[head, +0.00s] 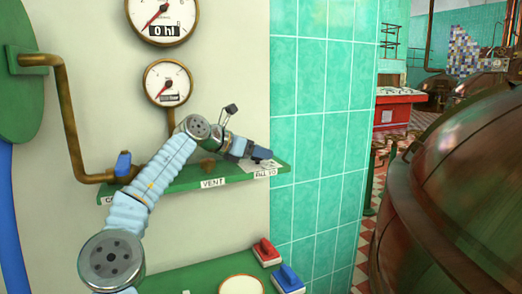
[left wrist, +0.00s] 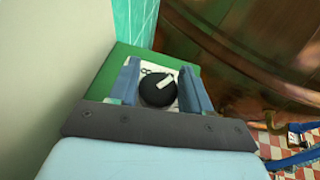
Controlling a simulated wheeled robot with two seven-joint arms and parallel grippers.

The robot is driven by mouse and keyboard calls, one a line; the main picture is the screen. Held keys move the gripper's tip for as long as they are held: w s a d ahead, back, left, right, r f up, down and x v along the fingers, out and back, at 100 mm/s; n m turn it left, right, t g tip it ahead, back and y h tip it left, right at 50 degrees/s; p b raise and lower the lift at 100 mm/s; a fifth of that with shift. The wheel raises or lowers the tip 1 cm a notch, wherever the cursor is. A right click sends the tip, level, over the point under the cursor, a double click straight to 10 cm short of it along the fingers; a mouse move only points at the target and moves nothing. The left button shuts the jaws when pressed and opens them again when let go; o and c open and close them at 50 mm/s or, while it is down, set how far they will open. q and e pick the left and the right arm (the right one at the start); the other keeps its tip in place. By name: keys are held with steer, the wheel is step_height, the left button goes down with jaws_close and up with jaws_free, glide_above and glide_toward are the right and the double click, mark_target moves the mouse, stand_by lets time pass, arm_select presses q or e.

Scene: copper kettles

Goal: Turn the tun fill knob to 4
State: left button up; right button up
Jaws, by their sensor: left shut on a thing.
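The fill knob (left wrist: 157,91) is a round black knob with a white pointer mark, on a white dial plate (left wrist: 152,66) at the end of a green panel. The pointer slants to the upper right in the left wrist view. A figure like an 8 shows beside it; the other dial figures are hidden or too small to read. My left gripper (left wrist: 163,88) has its two blue fingers on either side of the knob, shut on it. In the head view my left gripper (head: 262,154) is at the shelf's right end, above the "FILL TO" label (head: 266,174), and hides the knob. My right gripper is not in view.
The green shelf (head: 185,182) also bears a "VENT" label (head: 212,183) and a blue-handled valve (head: 123,163) on a copper pipe. Two gauges (head: 168,83) hang above. Red (head: 265,251) and blue (head: 288,277) switches are below. A large copper kettle (head: 460,190) stands at right.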

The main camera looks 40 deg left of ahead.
arm_select(q)
steer(key=shift+m+h+p, duration=0.3)
steer(key=shift+m+h, duration=0.3)
steer(key=shift+h, duration=0.1)
steer(key=shift+g, duration=0.4)
steer(key=shift+a, duration=0.1)
steer(key=o, duration=1)
steer(key=shift+f, duration=0.1)
steer(key=shift+c, duration=0.2)
steer(key=shift+w+r, duration=0.15)
steer(key=shift+r, duration=0.75)
steer(key=shift+w+r, duration=0.1)
steer(key=shift+r, duration=0.75)
steer(key=s+d+r+b, duration=0.3)
steer(key=s+d+r, duration=0.6)
steer(key=s+r, duration=0.1)
steer(key=shift+s+b, duration=0.3)
steer(key=shift+s, duration=0.2)
